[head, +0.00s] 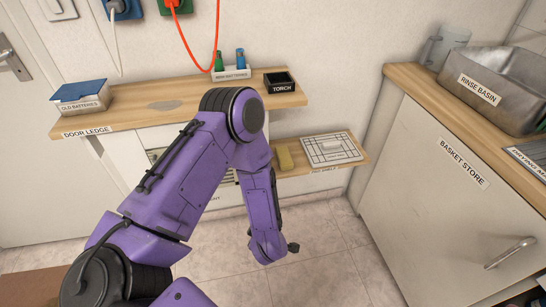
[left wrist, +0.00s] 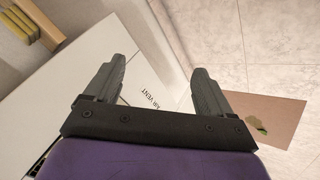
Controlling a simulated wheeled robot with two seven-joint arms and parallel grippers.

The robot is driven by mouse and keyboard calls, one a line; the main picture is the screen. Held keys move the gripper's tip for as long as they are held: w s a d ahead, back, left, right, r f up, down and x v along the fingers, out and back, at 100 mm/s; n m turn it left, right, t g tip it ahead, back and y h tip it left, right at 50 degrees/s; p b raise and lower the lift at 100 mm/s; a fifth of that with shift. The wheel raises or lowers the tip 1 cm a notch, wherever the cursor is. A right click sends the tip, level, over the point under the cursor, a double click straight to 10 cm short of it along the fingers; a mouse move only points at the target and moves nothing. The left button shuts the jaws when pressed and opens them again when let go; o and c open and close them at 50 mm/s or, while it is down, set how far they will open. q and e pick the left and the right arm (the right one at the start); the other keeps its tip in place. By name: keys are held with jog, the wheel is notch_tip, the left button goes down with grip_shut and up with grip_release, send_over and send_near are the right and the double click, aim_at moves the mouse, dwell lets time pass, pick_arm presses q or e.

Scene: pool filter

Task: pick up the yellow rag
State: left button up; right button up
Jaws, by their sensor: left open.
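The yellow rag (head: 284,157) looks like a small mustard-coloured piece lying on a low wooden shelf (head: 350,160), left of a white gridded board. My left arm reaches down in front of the cabinet. Its gripper (head: 291,247) hangs low over the floor, below and apart from the rag, mostly hidden by the arm in the head view. In the left wrist view the left gripper (left wrist: 160,66) is open with nothing between its fingers. A yellowish piece (left wrist: 18,27) shows at the top left there; I cannot tell whether it is the rag. My right gripper is not in view.
The door ledge (head: 125,118) above holds an old batteries box (head: 80,96), a battery holder (head: 231,73) and a torch tray (head: 280,82). The basket store cabinet (head: 445,190) with a rinse basin (head: 490,90) stands right. A brown mat (left wrist: 285,108) lies on the otherwise clear floor.

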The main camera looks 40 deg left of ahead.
pick_arm(q)
jog(key=w+f+n+b, duration=0.1)
jog(key=w+n+b, duration=0.2)
jog(key=w+n, duration=0.7)
jog(key=n+g+h+b, duration=0.25)
jog(key=n+b, duration=0.25)
jog(key=n, duration=1.1)
send_near(285, 156)
jog(key=shift+t, duration=0.25)
jog(key=f, duration=0.4)
jog(key=shift+s+a+f, duration=0.2)
jog(key=shift+a+f, duration=0.1)
jog(key=shift+w+a, duration=0.5)
jog(key=shift+a, duration=0.05)
jog(key=x, duration=0.5)
jog(key=shift+w+b, duration=0.1)
jog(key=shift+b, duration=0.3)
jog(key=c, duration=1)
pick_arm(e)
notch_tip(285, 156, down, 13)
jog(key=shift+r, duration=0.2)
